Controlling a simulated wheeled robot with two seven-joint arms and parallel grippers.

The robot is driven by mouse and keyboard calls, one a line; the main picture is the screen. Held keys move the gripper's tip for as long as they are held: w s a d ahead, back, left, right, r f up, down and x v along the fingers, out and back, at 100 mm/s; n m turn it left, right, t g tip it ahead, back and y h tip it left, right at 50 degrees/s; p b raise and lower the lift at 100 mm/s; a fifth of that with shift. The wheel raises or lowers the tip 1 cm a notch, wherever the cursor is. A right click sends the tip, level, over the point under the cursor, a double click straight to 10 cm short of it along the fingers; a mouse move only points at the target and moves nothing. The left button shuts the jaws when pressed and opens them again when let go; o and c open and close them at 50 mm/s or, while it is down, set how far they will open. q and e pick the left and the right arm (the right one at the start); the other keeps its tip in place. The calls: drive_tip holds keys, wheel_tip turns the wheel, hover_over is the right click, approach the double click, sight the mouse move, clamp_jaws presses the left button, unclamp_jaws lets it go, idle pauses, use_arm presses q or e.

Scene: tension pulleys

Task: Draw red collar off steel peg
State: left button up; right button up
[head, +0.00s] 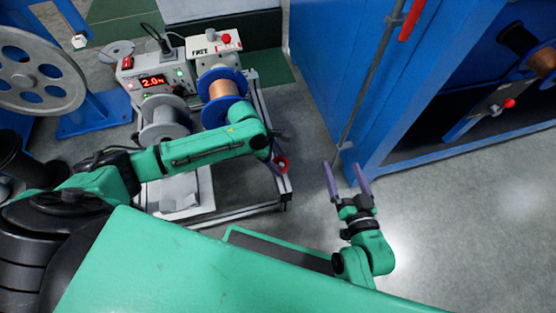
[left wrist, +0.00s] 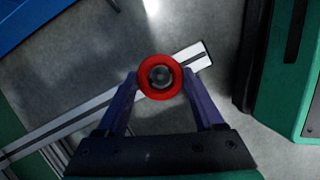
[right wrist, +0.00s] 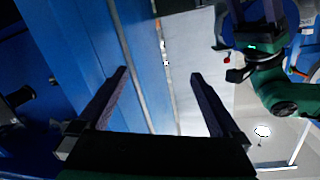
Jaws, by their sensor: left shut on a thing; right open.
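The red collar (head: 282,164) shows at the right edge of the metal stand, at the tip of my left gripper (head: 276,157). In the left wrist view the collar (left wrist: 144,90) is a red ring between the two purple fingers of my left gripper (left wrist: 160,82), which is shut on it. A round steel end, apparently the steel peg (left wrist: 160,77), shows in the ring's middle. How far the peg reaches through the collar is hidden. My right gripper (head: 347,173) is open and empty over the floor; its spread fingers (right wrist: 160,85) also show in the right wrist view.
The wheeled metal stand (head: 250,213) carries a grey spool (head: 163,115), a copper-wire spool (head: 222,90) and a control box (head: 157,78) reading 2.0. A blue cabinet (head: 370,130) stands to the right. The grey floor (head: 480,210) at the right front is clear.

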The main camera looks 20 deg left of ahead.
use_arm(q)
drive_tip(key=shift+r+p, duration=0.2)
drive_tip(key=shift+p, duration=0.2)
use_arm(e)
drive_tip(key=shift+g, duration=0.8)
drive_tip(key=shift+s+a+f, duration=0.1)
drive_tip(key=shift+s+f, duration=1.5)
drive_tip(key=shift+f, duration=0.3)
use_arm(q)
drive_tip(key=shift+r, duration=0.15)
use_arm(e)
drive_tip(key=shift+s+f+g+h, duration=0.3)
drive_tip(key=shift+s+f+g, duration=0.2)
drive_tip(key=shift+s+f, duration=0.65)
use_arm(q)
drive_tip(key=shift+p, duration=0.3)
use_arm(e)
drive_tip(key=shift+s+a+f, duration=0.1)
drive_tip(key=shift+s+f, duration=0.35)
drive_tip(key=shift+s, duration=0.05)
drive_tip(key=shift+s+f, duration=0.1)
use_arm(q)
wheel_tip(320, 180, up, 3)
drive_tip(key=p, duration=0.5)
drive_tip(key=shift+r+p, duration=0.2)
drive_tip(key=shift+p, duration=0.2)
use_arm(e)
wheel_tip(320, 180, up, 6)
drive_tip(key=shift+f, duration=0.15)
